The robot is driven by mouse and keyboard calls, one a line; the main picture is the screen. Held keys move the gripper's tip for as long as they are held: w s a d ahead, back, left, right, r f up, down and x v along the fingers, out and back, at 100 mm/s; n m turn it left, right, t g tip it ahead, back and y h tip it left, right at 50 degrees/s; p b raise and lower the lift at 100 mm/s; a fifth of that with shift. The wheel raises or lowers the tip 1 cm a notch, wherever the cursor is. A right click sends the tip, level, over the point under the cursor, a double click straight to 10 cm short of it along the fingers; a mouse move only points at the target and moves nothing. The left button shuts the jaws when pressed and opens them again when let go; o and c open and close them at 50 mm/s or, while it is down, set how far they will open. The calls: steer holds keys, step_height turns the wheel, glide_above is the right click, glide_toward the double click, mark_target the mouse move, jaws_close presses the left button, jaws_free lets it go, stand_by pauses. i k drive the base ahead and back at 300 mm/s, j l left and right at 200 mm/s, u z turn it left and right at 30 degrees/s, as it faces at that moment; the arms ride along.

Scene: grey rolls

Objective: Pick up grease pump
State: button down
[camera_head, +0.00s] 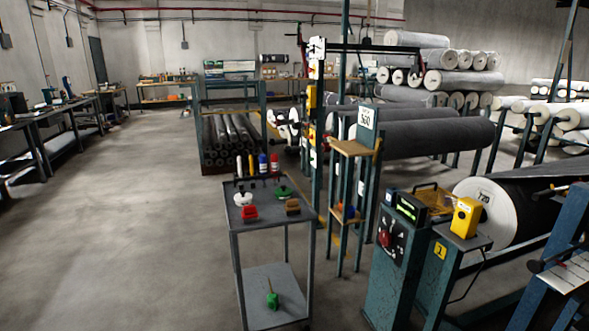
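A grey two-level cart (255,218) stands at the centre front. On its lower shelf lies a small green object (272,299) with a thin upright stem. It may be the grease pump, but it is too small to be sure. The cart's top holds a red object (249,212), a brown object (292,207), a white round item (242,199) and a green round item (283,191). Several upright bottles or tubes, including a blue one (262,162) and a red one (274,161), stand at its back edge. I do not see my gripper.
Open floor (120,220) lies left of the cart. Close on its right stand a post with a wooden shelf (352,147) and a control pedestal (385,265). A large dark roll (525,205) is at right. Workbenches (55,120) line the left wall.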

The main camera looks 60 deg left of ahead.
mark_target(274, 157)
steer(key=u, duration=2.1)
steer(key=z, duration=1.3)
steer(key=u, duration=1.3)
steer(key=i+z, duration=0.65)
steer(key=i, duration=0.1)
